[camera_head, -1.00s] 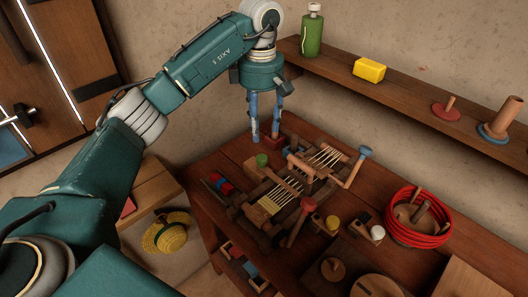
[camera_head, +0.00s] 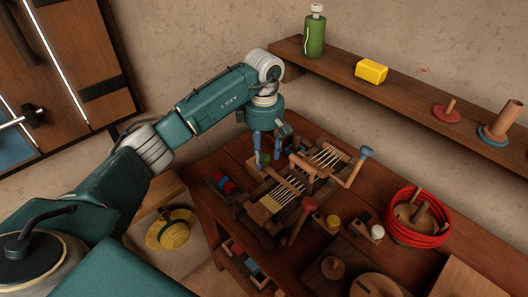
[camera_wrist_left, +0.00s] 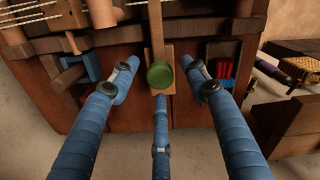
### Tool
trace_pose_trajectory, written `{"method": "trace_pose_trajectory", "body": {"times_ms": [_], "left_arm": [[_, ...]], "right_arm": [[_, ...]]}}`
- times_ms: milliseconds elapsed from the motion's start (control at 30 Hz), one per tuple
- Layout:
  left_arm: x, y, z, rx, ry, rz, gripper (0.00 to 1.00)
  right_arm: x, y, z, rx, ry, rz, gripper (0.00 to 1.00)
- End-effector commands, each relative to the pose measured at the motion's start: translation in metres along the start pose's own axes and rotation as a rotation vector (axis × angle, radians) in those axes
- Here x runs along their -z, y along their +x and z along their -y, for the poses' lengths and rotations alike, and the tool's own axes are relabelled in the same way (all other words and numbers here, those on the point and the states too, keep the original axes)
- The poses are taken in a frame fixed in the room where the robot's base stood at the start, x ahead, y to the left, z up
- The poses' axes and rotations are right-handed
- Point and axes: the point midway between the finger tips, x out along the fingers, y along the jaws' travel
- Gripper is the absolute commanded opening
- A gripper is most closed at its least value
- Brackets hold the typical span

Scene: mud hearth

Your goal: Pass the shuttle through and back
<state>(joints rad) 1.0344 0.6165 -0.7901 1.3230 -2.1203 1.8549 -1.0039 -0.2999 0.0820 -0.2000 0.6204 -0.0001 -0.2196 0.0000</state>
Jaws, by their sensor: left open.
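A small wooden loom (camera_head: 284,181) with pale warp threads (camera_head: 325,157) stands on the dark red table. A green round knob (camera_wrist_left: 160,75) sits on a wooden block (camera_wrist_left: 167,88) at the end of a wooden bar (camera_wrist_left: 156,38); I cannot tell whether this is the shuttle. My left gripper (camera_head: 270,150) is open at the loom's back left end, fingers pointing down. In the left wrist view its blue fingers spread on both sides of the knob, with a third finger below it, and none is clearly touching. My right gripper is out of view.
A red cable coil (camera_head: 418,222) lies to the right on the table. A tray with red and blue pieces (camera_head: 222,182) lies left of the loom. A wall shelf holds a green bottle (camera_head: 313,35) and a yellow block (camera_head: 371,71). A straw hat (camera_head: 170,228) is lower left.

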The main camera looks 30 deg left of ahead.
Motion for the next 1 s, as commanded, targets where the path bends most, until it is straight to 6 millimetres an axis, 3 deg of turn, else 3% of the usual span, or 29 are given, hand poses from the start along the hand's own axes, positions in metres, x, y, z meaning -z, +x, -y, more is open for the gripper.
{"method": "trace_pose_trajectory", "body": {"times_ms": [33, 267, 300, 867, 900, 967, 1000], "left_arm": [[0.000, 0.000, 0.000, 0.000, 0.000, 0.000, 0.46], [0.000, 0.000, 0.000, 0.000, 0.000, 0.000, 0.00], [0.000, 0.000, 0.000, 0.000, 0.000, 0.000, 0.00], [-0.018, 0.000, 0.009, 0.003, 0.000, 0.002, 0.00], [-0.018, 0.000, 0.009, 0.003, 0.000, 0.002, 0.35], [-0.018, 0.000, 0.009, 0.003, 0.001, 0.002, 0.46], [-0.018, 0.000, 0.009, 0.003, 0.001, 0.002, 0.46]], "right_arm": [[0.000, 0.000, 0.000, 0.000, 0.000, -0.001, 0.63], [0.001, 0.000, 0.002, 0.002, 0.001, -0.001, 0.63], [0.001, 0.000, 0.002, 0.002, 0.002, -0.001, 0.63], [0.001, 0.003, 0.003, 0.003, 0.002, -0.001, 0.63], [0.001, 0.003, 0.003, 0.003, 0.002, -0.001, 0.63], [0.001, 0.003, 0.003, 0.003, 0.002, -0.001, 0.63], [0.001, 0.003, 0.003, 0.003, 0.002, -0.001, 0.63]]}}
